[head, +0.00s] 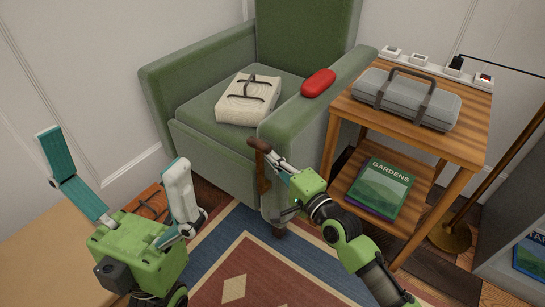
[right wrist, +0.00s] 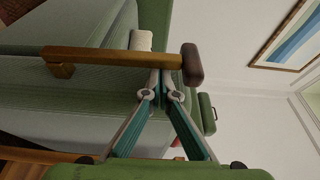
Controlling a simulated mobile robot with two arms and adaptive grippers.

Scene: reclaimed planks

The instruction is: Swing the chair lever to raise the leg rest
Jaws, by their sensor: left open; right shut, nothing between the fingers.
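The green armchair (head: 196,65) stands at the back centre. Its front panel (head: 205,155) hangs flat against the front. The wooden lever (head: 263,178) stands upright on the chair's side, with a dark knob at its top. In the right wrist view the lever's bar (right wrist: 110,55) runs across to the knob (right wrist: 192,64). My right gripper (head: 270,158) is shut and empty, its tips right beside the lever just below the knob; I cannot tell whether they touch. The fingertips also show in the right wrist view (right wrist: 166,78). My left gripper (head: 112,150) is wide open and empty, apart from the chair.
A folded cream bundle (head: 247,109) lies on the seat, a red object (head: 318,83) on the armrest. A side table (head: 470,130) right of the chair bears a grey case (head: 400,97); a green book (head: 380,187) lies on its lower shelf. A brown lamp pole (head: 508,155) stands beyond.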

